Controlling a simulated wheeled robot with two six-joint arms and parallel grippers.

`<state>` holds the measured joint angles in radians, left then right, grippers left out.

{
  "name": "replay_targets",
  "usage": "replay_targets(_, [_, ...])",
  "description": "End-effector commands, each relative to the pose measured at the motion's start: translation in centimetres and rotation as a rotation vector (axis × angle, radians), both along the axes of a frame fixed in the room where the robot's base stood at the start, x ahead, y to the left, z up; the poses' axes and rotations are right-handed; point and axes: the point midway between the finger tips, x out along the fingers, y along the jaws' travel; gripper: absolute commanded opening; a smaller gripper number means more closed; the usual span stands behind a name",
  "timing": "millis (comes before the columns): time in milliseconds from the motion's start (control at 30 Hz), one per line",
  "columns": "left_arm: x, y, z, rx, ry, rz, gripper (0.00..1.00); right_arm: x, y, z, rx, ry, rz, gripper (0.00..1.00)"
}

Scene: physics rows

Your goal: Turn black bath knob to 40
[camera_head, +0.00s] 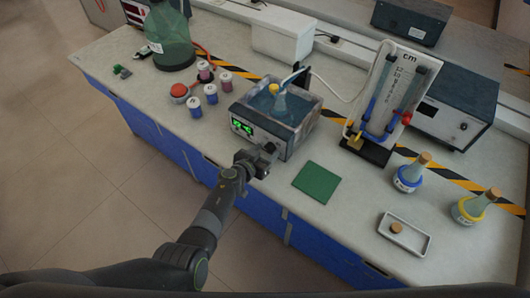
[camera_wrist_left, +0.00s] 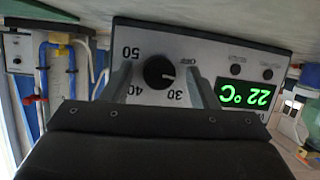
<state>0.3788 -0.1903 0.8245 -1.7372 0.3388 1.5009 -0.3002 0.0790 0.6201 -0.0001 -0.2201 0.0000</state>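The water bath (camera_head: 312,122) stands on the bench, a blue-tinted tank with a flask (camera_head: 281,105) in it. Its front panel carries a green display (camera_head: 241,127). In the left wrist view the panel shows upside down, and the display (camera_wrist_left: 246,95) reads 22 °C. The round black knob (camera_wrist_left: 156,71) has a pale pointer mark toward the picture's right; printed 30, 40 and 50 surround it. My left gripper (camera_head: 270,149) is at the panel; in the wrist view its open fingers (camera_wrist_left: 161,77) stand either side of the knob with gaps. In the head view it hides the knob. My right gripper is out of view.
A green mat (camera_head: 316,182) lies right of the bath. Small jars (camera_head: 211,94) and a green bottle (camera_head: 170,39) stand left. A tubed manometer stand (camera_head: 385,95), a blue-ringed flask (camera_head: 409,176) and a white tray (camera_head: 405,235) are to the right.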

Motion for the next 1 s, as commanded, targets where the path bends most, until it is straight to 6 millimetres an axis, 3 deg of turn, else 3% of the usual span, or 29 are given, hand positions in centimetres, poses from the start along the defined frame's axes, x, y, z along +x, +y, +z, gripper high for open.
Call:
replay_targets(267, [0.0,0.0,0.1,-0.001,-0.001,-0.001,0.55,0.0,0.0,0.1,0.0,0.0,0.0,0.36])
replay_targets(467, [-1.1,0.7,0.8,-0.001,0.001,0.0,0.55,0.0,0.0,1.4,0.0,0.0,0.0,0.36])
replay_targets(1000, [-9.6,6.3,4.5,0.002,0.001,0.002,0.55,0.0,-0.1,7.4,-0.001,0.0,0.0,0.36])
